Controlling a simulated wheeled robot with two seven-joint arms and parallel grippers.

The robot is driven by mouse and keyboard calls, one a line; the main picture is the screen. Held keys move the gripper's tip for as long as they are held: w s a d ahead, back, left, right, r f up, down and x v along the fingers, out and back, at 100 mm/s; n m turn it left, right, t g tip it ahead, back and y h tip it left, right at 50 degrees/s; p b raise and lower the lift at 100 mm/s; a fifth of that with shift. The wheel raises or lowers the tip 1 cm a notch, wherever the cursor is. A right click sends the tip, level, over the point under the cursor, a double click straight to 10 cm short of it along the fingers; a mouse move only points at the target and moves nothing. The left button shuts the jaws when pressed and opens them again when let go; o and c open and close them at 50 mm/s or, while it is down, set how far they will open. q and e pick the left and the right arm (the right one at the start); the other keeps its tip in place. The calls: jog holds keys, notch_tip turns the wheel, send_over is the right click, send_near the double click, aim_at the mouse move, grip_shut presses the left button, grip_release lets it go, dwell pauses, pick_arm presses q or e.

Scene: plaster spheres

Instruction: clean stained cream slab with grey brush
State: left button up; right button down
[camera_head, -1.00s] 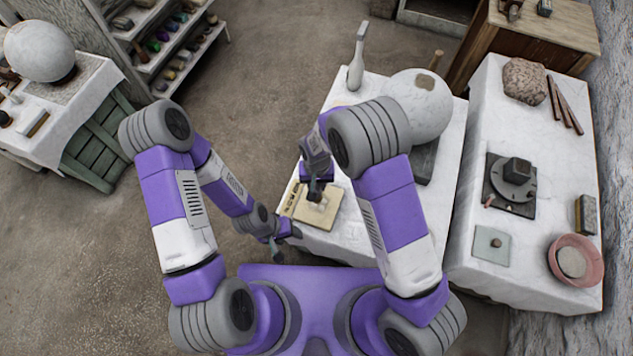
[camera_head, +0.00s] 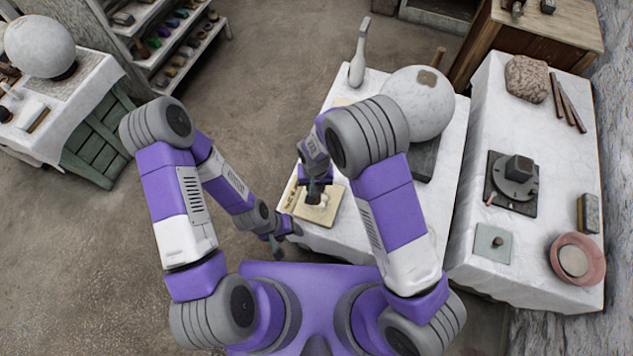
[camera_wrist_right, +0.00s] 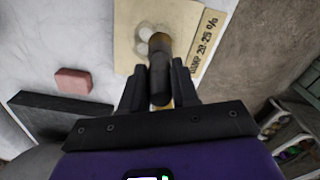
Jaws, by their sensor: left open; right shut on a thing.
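The cream slab (camera_head: 327,214) lies flat near the front left edge of the middle white-covered table. It also shows in the right wrist view (camera_wrist_right: 128,40), with pale whitish patches around the brush and dark lettering along one edge. My right gripper (camera_head: 314,198) is over the slab. In the right wrist view, its fingers (camera_wrist_right: 160,82) are shut on the dark cylindrical grey brush (camera_wrist_right: 160,75), whose far end is over the patches. Whether the brush touches the slab is hidden. My left gripper (camera_head: 284,240) is open and empty, low beside the table's front left edge.
A large plaster sphere (camera_head: 418,100) and a pale bottle-shaped object (camera_head: 359,55) stand farther back on the table. A pink block (camera_wrist_right: 73,81) lies near the slab. The right table (camera_head: 520,275) holds a turntable (camera_head: 515,178) and a pink bowl (camera_head: 598,262).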

jog(key=shift+w+d+r, duration=0.1)
jog(key=shift+w+d, duration=0.15)
jog(key=shift+w, duration=0.5)
jog(key=shift+s+a, duration=0.25)
jog(key=shift+s, duration=0.5)
dwell(0.4)
jog(key=w, duration=0.1)
jog(key=w+d, duration=0.1)
jog(key=w, duration=0.1)
dwell(0.5)
jog(key=shift+s, duration=0.1)
